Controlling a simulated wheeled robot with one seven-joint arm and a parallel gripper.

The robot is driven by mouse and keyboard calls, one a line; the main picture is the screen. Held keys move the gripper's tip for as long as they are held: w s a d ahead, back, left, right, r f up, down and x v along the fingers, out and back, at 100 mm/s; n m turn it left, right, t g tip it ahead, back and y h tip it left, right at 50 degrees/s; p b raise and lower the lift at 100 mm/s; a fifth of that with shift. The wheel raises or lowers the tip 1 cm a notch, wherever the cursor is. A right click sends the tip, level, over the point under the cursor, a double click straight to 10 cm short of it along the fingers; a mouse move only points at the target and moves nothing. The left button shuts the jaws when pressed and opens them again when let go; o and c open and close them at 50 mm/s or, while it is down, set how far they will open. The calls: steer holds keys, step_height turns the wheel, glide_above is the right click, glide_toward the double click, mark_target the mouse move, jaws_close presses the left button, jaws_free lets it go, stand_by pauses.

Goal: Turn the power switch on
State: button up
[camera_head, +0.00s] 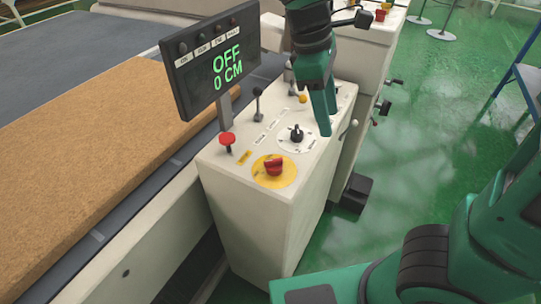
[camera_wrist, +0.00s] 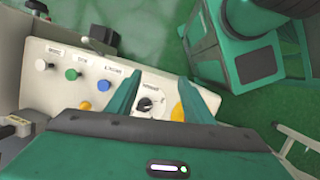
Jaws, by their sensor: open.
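The white control box (camera_head: 250,222) carries a red rotary knob (camera_head: 274,167) on a yellow disc and a black rotary knob (camera_head: 297,134) on a white dial. I cannot read which one is labelled as the power switch. The display (camera_head: 212,62) above reads "OFF 0 CM". My gripper (camera_head: 325,130) points down above the panel, just right of the black knob in the head view. In the wrist view my gripper (camera_wrist: 160,80) is open and empty, with the black knob (camera_wrist: 146,103) showing between its fingers. The yellow disc (camera_wrist: 178,112) is partly hidden by one finger.
A red mushroom button (camera_head: 227,139) and a black lever (camera_head: 257,103) stand along the panel's left side. A brown mattress (camera_head: 100,150) lies at left.

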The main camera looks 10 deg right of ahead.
mark_target(272, 160)
steer(key=s+a+r+n+t+h, duration=0.15)
steer(key=a+n, duration=0.25)
steer(key=a, duration=0.4)
steer(key=s+a+n+y, duration=0.1)
steer(key=s+a+n, duration=0.15)
steer(key=a, duration=0.55)
steer(key=shift+n+h, duration=0.25)
steer(key=shift+n, duration=0.1)
steer(key=x, duration=1)
steer(key=shift+f, duration=0.35)
steer(key=c, duration=1)
